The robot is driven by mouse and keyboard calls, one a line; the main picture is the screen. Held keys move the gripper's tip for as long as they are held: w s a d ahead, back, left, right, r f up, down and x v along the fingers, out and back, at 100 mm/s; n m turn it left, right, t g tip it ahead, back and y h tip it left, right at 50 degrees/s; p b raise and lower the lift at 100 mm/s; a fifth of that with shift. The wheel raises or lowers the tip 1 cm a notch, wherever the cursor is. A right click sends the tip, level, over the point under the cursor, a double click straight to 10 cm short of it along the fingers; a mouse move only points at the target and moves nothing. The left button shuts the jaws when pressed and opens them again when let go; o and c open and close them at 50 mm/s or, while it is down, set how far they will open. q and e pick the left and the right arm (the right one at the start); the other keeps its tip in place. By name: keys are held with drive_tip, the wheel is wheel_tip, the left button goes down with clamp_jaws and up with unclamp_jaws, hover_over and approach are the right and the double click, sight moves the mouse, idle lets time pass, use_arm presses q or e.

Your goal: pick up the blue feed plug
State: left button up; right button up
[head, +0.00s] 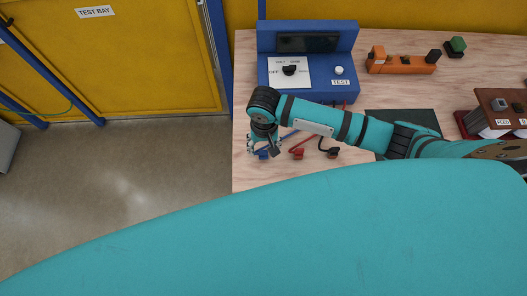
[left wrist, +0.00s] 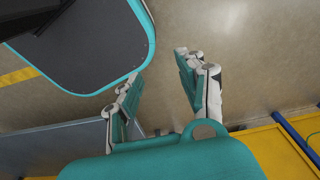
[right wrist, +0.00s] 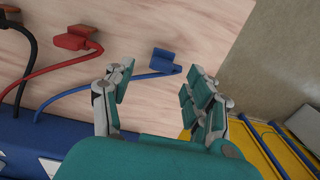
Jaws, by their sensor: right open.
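The blue feed plug (head: 263,154) lies at the left end of the wooden workbench (head: 244,178), in front of the blue test box. In the right wrist view the blue plug (right wrist: 165,61) shows between and beyond the fingertips, with its blue cable running left. My right gripper (head: 262,145) hangs over the plug in the head view. In the right wrist view this gripper (right wrist: 160,72) is open, with nothing between its fingers. My left gripper (left wrist: 158,72) is open and empty above the floor, outside the head view.
A red plug (head: 297,153) and a black plug (head: 333,152) lie to the right of the blue one. The blue test box (head: 325,92) stands behind. An orange block (head: 402,65), a dark mat (head: 420,117) and a brown FEED box (head: 490,97) are further right.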

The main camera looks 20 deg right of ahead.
sight(264, 151)
wheel_tip(264, 151, down, 3)
drive_tip(key=shift+s+a+r, duration=0.1)
drive_tip(key=shift+s+r, duration=0.05)
drive_tip(key=shift+r, duration=0.05)
drive_tip(key=shift+f, duration=0.5)
drive_tip(key=c, duration=1.1)
use_arm(q)
drive_tip(key=shift+s+r, duration=0.45)
drive_tip(key=shift+s, duration=0.3)
use_arm(e)
clamp_jaws()
drive_tip(key=shift+r, duration=0.1)
